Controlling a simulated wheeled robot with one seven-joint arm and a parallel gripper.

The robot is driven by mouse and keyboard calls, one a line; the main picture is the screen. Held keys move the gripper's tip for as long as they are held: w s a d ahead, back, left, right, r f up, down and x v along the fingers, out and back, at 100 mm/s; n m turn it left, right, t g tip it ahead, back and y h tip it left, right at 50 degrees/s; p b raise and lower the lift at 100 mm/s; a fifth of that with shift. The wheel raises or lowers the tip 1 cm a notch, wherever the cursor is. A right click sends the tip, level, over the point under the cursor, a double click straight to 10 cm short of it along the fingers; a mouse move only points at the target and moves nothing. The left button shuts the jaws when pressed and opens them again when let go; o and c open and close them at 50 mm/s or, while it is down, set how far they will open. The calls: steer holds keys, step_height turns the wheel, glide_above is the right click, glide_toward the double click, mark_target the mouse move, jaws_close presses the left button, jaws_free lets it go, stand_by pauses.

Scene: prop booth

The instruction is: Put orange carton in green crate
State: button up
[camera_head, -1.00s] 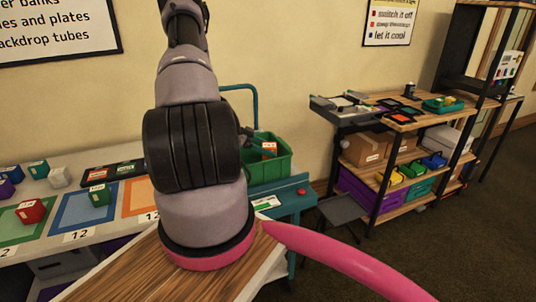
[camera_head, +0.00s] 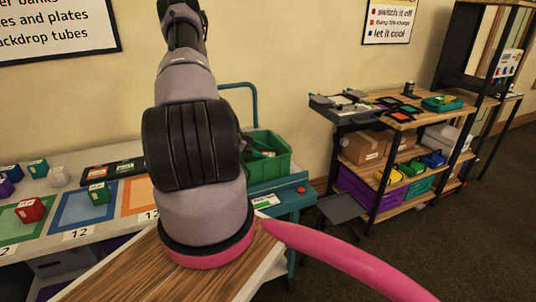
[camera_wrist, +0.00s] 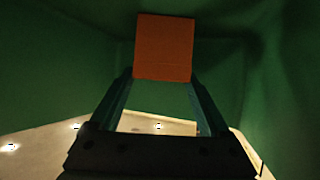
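The green crate (camera_head: 272,170) stands on the teal cart behind my arm in the head view. Its green walls (camera_wrist: 60,70) surround my gripper in the wrist view. My gripper (camera_wrist: 162,76) reaches down into the crate, with its two fingers at either side of the orange carton (camera_wrist: 165,47). The fingers appear closed on the carton's sides. In the head view, the gripper (camera_head: 262,153) shows only partly over the crate, and the carton is hidden behind the crate's wall. I cannot tell whether the carton touches the crate floor.
The teal cart (camera_head: 290,197) has a red button beside the crate. A white table (camera_head: 110,222) at left carries red, green, white and other small cartons on coloured mats. A shelf unit (camera_head: 400,125) with boxes and trays stands at right. Dark floor lies open at right.

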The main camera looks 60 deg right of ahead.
steer(key=shift+r, duration=0.5)
steer(key=v, duration=0.7)
steer(key=shift+w+r, duration=0.2)
steer(key=shift+a, duration=0.1)
